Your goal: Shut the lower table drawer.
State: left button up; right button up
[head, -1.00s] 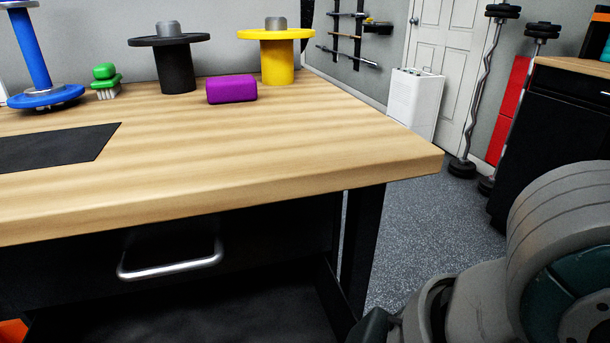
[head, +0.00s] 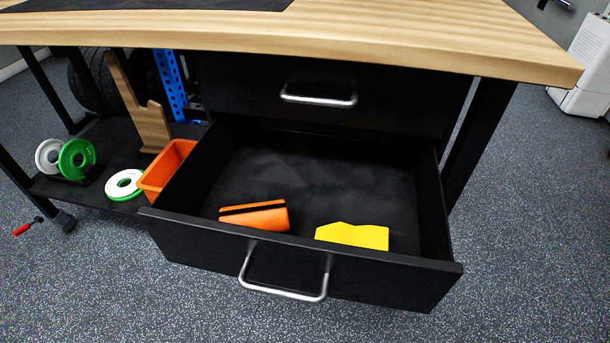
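The lower table drawer (head: 190,236) is pulled well out from under the wooden-topped table (head: 400,45). Its front is black with a silver bar handle (head: 284,293). Inside lie an orange item (head: 256,217) with a dark stripe and a yellow item (head: 353,236), both near the drawer front. The upper drawer (head: 400,106), with its own silver handle (head: 318,101), looks closed. Neither of my grippers shows in the head view.
An orange bin (head: 165,168) stands close to the drawer's left side on a low dark shelf (head: 100,188). Green and white weight plates (head: 77,159) are on that shelf. A red-handled tool (head: 26,227) lies at left. The speckled floor in front is clear.

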aim_at(325, 174)
jog(key=k, duration=0.15)
jog(key=k+l+z, duration=0.1)
jog(key=l, duration=0.25)
jog(key=k+l+z, duration=0.15)
jog(key=l, duration=0.15)
jog(key=k+l+z, duration=0.1)
jog(key=l, duration=0.25)
